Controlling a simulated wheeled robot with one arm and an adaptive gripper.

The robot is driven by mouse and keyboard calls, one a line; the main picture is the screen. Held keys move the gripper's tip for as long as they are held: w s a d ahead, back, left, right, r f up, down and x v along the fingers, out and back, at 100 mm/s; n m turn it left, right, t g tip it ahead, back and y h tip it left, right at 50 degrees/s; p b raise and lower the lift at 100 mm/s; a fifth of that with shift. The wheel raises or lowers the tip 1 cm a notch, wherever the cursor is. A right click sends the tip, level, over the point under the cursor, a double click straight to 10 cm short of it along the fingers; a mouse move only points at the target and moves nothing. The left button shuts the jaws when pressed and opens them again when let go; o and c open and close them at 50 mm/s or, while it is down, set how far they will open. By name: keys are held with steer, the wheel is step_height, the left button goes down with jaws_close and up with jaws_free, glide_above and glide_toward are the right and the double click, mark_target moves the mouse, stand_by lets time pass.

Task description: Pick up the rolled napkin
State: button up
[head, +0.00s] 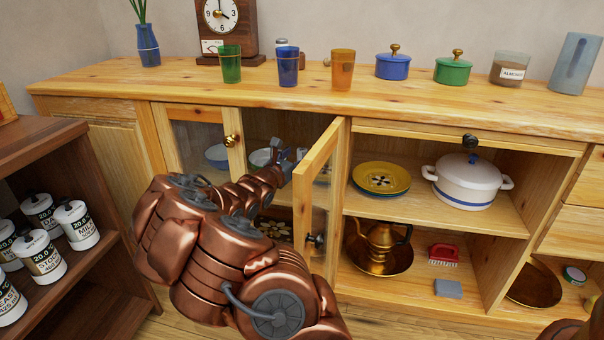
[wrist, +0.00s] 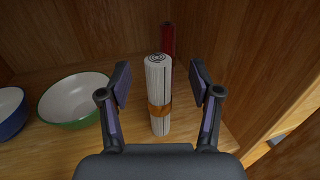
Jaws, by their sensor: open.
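The rolled napkin (wrist: 158,90) stands upright on a wooden shelf in the wrist view. It is pale and striped, with a spiral top and an orange-brown band around its middle. My gripper (wrist: 159,82) is open, with one finger on each side of the napkin and a visible gap to each. In the head view my gripper (head: 285,164) reaches into the cabinet behind the half-open glass door (head: 318,185). I cannot make out the napkin in the head view.
A green bowl (wrist: 75,100) and a blue bowl (wrist: 10,112) sit left of the napkin. A red cylinder (wrist: 168,40) stands behind it. The cabinet's side wall (wrist: 250,60) is close on the right. Several cups and pots stand on the countertop (head: 430,105).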

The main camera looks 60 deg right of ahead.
mark_target(300, 152)
steer(key=d, duration=0.2)
steer(key=d+b, duration=0.1)
steer(key=shift+w+d+f, duration=0.1)
steer(key=shift+w+d, duration=0.05)
steer(key=shift+w, duration=0.1)
steer(key=shift+d, duration=0.4)
jaws_close()
